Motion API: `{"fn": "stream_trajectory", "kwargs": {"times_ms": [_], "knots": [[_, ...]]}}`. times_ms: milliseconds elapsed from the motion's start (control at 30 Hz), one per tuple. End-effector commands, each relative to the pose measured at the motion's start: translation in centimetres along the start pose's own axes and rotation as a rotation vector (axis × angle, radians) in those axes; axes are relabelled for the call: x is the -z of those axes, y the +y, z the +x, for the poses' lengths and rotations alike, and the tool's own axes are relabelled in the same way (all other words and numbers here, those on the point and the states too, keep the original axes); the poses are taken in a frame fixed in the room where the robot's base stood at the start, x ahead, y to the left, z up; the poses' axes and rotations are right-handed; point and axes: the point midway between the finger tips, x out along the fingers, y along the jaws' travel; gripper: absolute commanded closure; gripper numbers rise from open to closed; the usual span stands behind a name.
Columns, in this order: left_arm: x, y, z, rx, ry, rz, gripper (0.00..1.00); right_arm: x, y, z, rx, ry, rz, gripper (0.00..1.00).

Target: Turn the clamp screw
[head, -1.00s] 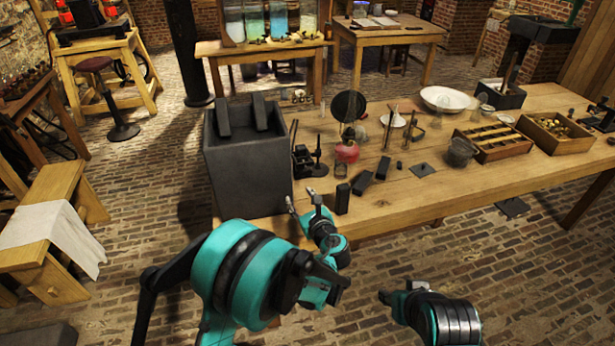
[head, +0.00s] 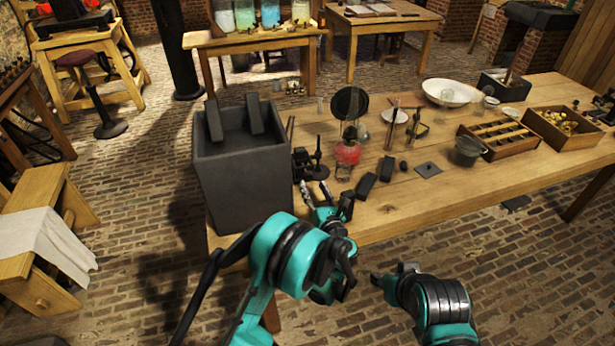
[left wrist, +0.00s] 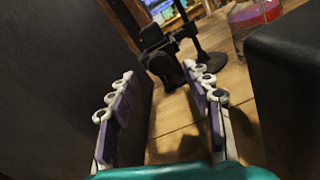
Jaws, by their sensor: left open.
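A small black clamp-like device (head: 302,160) stands on the wooden table beside the large grey tank, with a thin black stand (head: 318,160) just right of it. In the left wrist view the black device (left wrist: 160,55) lies beyond the fingertips and the stand (left wrist: 195,45) is beside it. I cannot make out the clamp screw clearly. My left gripper (head: 315,191) is open and empty, low over the table's near edge, pointing at the device; its two fingers (left wrist: 162,92) are apart. My right gripper (head: 382,282) is in front of the table, its jaws unclear.
The grey tank (head: 245,180) rises close to the left of my left gripper. A dark upright block (head: 346,207) is close on its right. A flask with red liquid (head: 347,154), dark blocks (head: 366,186) and a wooden rack (head: 500,146) stand farther right.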

Motion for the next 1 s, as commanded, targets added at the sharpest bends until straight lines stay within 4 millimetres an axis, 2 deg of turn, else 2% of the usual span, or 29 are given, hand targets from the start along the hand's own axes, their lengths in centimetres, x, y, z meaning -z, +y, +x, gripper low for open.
{"fn": "stream_trajectory", "kwargs": {"times_ms": [100,300,667,733,867,900,1000], "knots": [[0.3,0.1,2.2,-0.003,0.001,-0.001,0.5,-0.5,0.0,0.7,0.0,0.0,0.0,0.6],[0.2,0.1,4.8,-0.003,0.002,-0.002,0.5,-0.9,0.0,1.3,0.0,0.0,0.0,0.6],[0.0,0.1,5.6,-0.001,0.001,-0.002,0.5,-0.9,0.0,1.3,0.0,0.0,0.0,0.6],[0.0,0.1,5.6,-0.001,0.001,-0.002,0.63,-0.9,0.0,1.3,0.0,0.0,0.0,0.6],[0.0,0.1,5.6,-0.001,0.001,-0.002,0.97,-0.9,0.0,1.3,0.0,0.0,0.0,0.6],[0.0,0.1,5.6,-0.001,0.001,-0.003,1.0,-0.9,0.0,1.3,0.0,0.0,0.0,0.6],[0.0,0.1,5.6,-0.001,0.001,-0.003,1.0,-0.9,0.0,1.3,0.0,0.0,0.0,0.6]]}}
